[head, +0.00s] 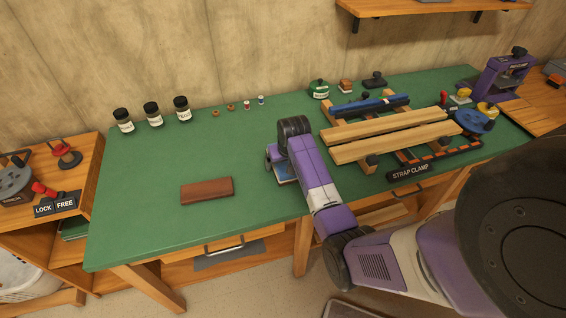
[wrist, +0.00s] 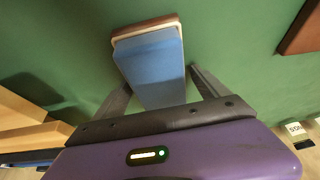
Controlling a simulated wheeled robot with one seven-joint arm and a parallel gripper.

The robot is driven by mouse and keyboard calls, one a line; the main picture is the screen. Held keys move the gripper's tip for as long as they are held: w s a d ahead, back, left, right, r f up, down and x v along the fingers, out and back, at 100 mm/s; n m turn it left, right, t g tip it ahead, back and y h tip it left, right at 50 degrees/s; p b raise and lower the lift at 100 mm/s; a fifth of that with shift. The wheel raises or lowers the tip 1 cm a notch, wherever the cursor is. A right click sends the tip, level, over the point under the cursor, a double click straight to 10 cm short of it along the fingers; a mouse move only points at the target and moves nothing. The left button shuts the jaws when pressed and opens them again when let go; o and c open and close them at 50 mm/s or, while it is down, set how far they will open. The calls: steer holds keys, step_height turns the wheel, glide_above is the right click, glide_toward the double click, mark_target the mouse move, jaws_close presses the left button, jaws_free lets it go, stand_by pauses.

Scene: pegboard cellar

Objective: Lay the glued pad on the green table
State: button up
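A blue block-like piece (wrist: 152,65) with a cream layer and a brown strip at its far end sits between the fingers of my gripper (wrist: 160,78); I take it for the glued pad. The fingers lie against its two sides. In the head view my gripper (head: 278,164) hangs over the middle of the green table (head: 150,215), and only a small blue and pale edge of the piece shows below it. I cannot tell whether it touches the tabletop. A brown block (head: 207,190) lies flat on the table to the left; it also shows in the wrist view (wrist: 304,28).
A strap clamp frame (head: 398,136) with wooden bars fills the right of the table. Dark jars (head: 152,114) and small parts stand along the back. The table's front left and the area around the brown block are clear. A lock/free stand (head: 56,203) is at far left.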

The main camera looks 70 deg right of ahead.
steer(key=shift+r, duration=0.1)
